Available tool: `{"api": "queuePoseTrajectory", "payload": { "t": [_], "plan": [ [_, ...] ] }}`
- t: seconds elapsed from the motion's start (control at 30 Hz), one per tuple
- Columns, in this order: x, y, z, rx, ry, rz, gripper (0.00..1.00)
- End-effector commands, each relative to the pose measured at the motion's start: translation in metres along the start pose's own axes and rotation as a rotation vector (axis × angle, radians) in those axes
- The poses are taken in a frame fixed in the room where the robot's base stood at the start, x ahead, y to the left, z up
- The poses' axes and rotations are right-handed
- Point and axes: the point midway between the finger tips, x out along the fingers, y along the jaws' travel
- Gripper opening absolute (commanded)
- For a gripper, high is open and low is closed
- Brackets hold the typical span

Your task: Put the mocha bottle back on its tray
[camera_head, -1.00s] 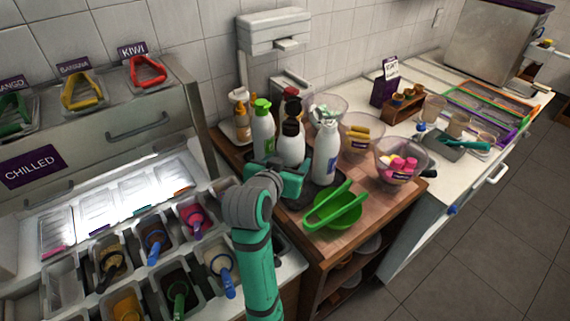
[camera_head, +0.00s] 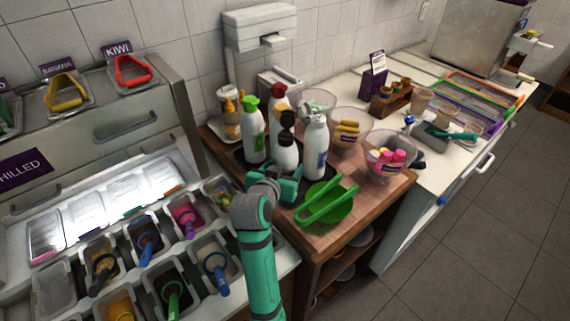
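A white bottle with a black cap (camera_head: 286,157) stands in front of the other bottles, directly behind my gripper (camera_head: 281,184). Its label is not readable, so I cannot confirm that it is the mocha bottle. My teal gripper is low at this bottle, and its fingers partly hide the bottle's base. I cannot tell whether they grip it or only surround it. A dark round tray (camera_head: 318,191) shows beneath the bottles. On it or close by are a green-capped bottle (camera_head: 253,137), a red-capped bottle (camera_head: 277,101) and a white-topped bottle (camera_head: 316,151). Their bases are partly hidden.
A green bowl with green tongs (camera_head: 326,203) sits right of my gripper on the wooden counter (camera_head: 374,205). Clear bowls with yellow items (camera_head: 348,130) and pink items (camera_head: 391,158) stand behind. Chilled topping bins (camera_head: 147,245) lie to the left. A wall dispenser (camera_head: 259,27) overhangs the back.

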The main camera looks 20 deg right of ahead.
Motion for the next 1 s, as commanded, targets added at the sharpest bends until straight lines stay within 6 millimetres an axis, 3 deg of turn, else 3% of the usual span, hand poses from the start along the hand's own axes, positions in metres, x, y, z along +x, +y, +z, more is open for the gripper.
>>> {"api": "queuePoseTrajectory", "payload": {
  "t": [0.3, 0.33, 0.4, 0.77, 1.0],
  "plan": [
    [0.000, 0.001, -0.001, 0.002, 0.007, 0.000, 0.37],
    [0.001, 0.001, 0.002, 0.000, 0.000, 0.001, 0.62],
    [0.001, 0.001, 0.002, 0.000, 0.000, 0.001, 0.78],
    [0.000, 0.000, -0.001, 0.001, 0.001, 0.000, 0.78],
    [-0.033, -0.001, -0.001, 0.000, 0.001, -0.002, 0.78]
  ]
}}
